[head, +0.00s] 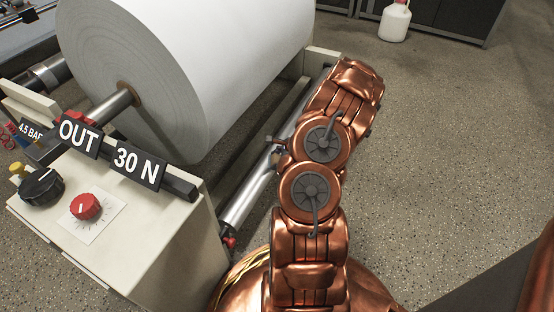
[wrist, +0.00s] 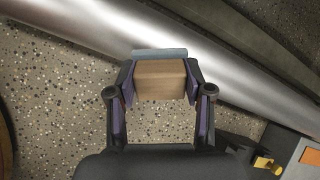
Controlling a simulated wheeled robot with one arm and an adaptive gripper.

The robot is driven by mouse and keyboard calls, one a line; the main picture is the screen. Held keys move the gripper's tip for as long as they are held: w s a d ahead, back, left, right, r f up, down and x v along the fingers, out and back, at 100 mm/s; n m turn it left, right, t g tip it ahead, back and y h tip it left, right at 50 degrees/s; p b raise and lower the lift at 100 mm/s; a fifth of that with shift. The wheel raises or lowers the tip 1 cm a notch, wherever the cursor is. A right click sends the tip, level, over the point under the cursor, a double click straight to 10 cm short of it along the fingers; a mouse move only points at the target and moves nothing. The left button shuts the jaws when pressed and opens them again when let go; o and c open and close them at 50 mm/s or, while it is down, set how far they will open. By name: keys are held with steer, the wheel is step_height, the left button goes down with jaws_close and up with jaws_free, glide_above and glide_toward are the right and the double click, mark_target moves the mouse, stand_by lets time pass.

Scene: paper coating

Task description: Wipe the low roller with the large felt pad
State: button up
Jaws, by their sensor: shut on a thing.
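The low roller (head: 246,196) is a shiny metal cylinder running diagonally under the big paper roll. It also crosses the wrist view (wrist: 102,40) from upper left to lower right. My gripper (wrist: 160,80) is shut on the wooden block of the felt pad (wrist: 160,82), with one finger on each side. The pad's grey-blue felt edge (wrist: 160,53) faces the roller and overlaps it in the wrist view. I cannot tell whether felt and roller touch. In the head view my arm mostly hides the gripper and pad.
A large white paper roll (head: 210,60) hangs above the low roller. A cream control box (head: 130,230) with a black knob (head: 41,187) and red knob (head: 86,206) stands at left. A white bottle (head: 395,22) stands far back.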

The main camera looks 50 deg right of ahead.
steer(key=shift+w+a+f, duration=0.1)
steer(key=shift+w+f, duration=0.2)
steer(key=shift+f, duration=0.15)
stand_by(0.4)
steer(key=shift+w+d+r+p, duration=0.1)
steer(key=shift+w+d+p, duration=0.05)
steer(key=shift+d+p, duration=0.4)
steer(key=shift+w+d+r+p, duration=0.1)
steer(key=shift+d+p, duration=0.4)
steer(key=shift+p, duration=0.05)
steer(key=shift+w+d+f+p, duration=0.1)
steer(key=shift+w+d+p, duration=0.05)
steer(key=shift+d+p, duration=0.3)
steer(key=shift+w+d+f+p, duration=0.1)
steer(key=shift+w+d+p, duration=0.05)
steer(key=shift+d+p, duration=0.3)
steer(key=shift+a, duration=0.1)
steer(key=shift+s+a+f+b, duration=0.1)
steer(key=shift+s+a+b, duration=0.1)
steer(key=shift+a, duration=0.45)
steer(key=shift+s+a+f+b, duration=0.1)
steer(key=shift+a+b, duration=0.05)
steer(key=shift+a, duration=0.55)
steer(key=shift+s+a+b, duration=0.15)
steer(key=shift+a+b, duration=0.05)
steer(key=shift+a, duration=0.45)
